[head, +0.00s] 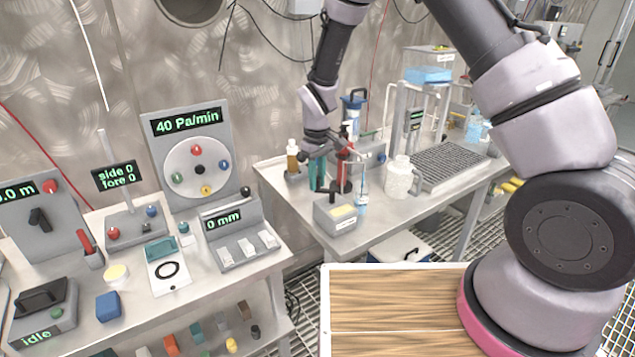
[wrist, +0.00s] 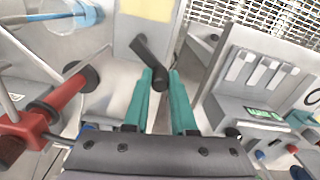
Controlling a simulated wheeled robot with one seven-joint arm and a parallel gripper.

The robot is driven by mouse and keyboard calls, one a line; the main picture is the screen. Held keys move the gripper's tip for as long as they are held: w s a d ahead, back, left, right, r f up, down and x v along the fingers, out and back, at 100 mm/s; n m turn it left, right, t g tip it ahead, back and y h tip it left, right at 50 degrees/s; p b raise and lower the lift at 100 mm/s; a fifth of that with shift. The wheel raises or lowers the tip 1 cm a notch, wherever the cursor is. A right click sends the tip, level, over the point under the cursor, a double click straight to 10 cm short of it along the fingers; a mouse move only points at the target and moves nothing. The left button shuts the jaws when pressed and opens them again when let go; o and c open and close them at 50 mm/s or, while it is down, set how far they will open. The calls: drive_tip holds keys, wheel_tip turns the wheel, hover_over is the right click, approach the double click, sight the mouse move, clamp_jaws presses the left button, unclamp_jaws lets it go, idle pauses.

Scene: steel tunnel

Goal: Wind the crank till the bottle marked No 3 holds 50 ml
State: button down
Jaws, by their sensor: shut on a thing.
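My gripper (head: 317,186) has teal fingers pointing down at the left of the right-hand bench. In the wrist view my gripper (wrist: 160,82) is shut on the knob of a black crank (wrist: 147,50). I cannot read a No 3 mark or a liquid level.
A red-handled device (head: 346,158) stands close right of my gripper. An amber bottle (head: 292,158) is to its left, a white ribbed bottle (head: 399,180) to the right. A grey rack (head: 447,165) lies further right. The left bench (head: 205,270) holds panels with dials and displays.

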drive_tip(key=w+d+m, duration=0.1)
drive_tip(key=m, duration=0.4)
drive_tip(key=w+d+m, duration=0.1)
drive_tip(key=m, duration=0.5)
drive_tip(key=w+d+m, duration=0.2)
drive_tip(key=m, duration=0.3)
drive_tip(key=shift+w, duration=0.1)
drive_tip(key=m, duration=0.2)
drive_tip(key=d+m, duration=0.1)
drive_tip(key=m, duration=0.1)
drive_tip(key=d+m, duration=0.1)
drive_tip(key=shift+s+m, duration=0.2)
drive_tip(key=shift+m, duration=0.2)
drive_tip(key=shift+d, duration=0.1)
drive_tip(key=c, duration=0.7)
unclamp_jaws()
drive_tip(key=shift+r, duration=0.15)
